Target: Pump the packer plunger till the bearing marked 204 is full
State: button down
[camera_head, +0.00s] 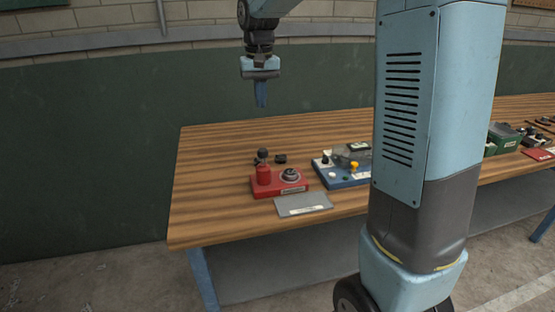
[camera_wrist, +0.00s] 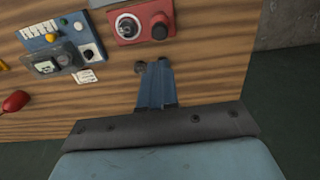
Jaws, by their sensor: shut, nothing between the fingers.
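A red fixture (camera_head: 282,188) sits near the left part of the wooden bench. On it are an upright red cylinder (camera_head: 263,174), which may be the packer plunger, and a ringed metal bearing (camera_head: 290,175). No 204 marking is legible. My gripper (camera_head: 261,103) hangs above the bench's back edge, fingers down, well above and behind the fixture, touching nothing. In the wrist view, the blue fingers (camera_wrist: 159,68) are together and empty. The red fixture (camera_wrist: 141,10) shows there beyond the fingertips, with the bearing (camera_wrist: 127,26) and a dark round top (camera_wrist: 159,28).
A blue panel (camera_head: 345,179) with coloured buttons stands right of the fixture. Small black parts (camera_head: 262,156) lie behind it, and a grey plate (camera_head: 303,205) lies in front. Green boxes (camera_head: 503,137) stand farther right. A green wall (camera_head: 90,150) is behind. The bench's left end is clear.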

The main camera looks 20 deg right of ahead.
aim_at(263, 150)
jog(key=shift+r, duration=0.35)
notch_tip(263, 150, down, 14)
dwell(0.6)
jog(key=shift+s+f, duration=0.15)
jog(key=shift+f, duration=1)
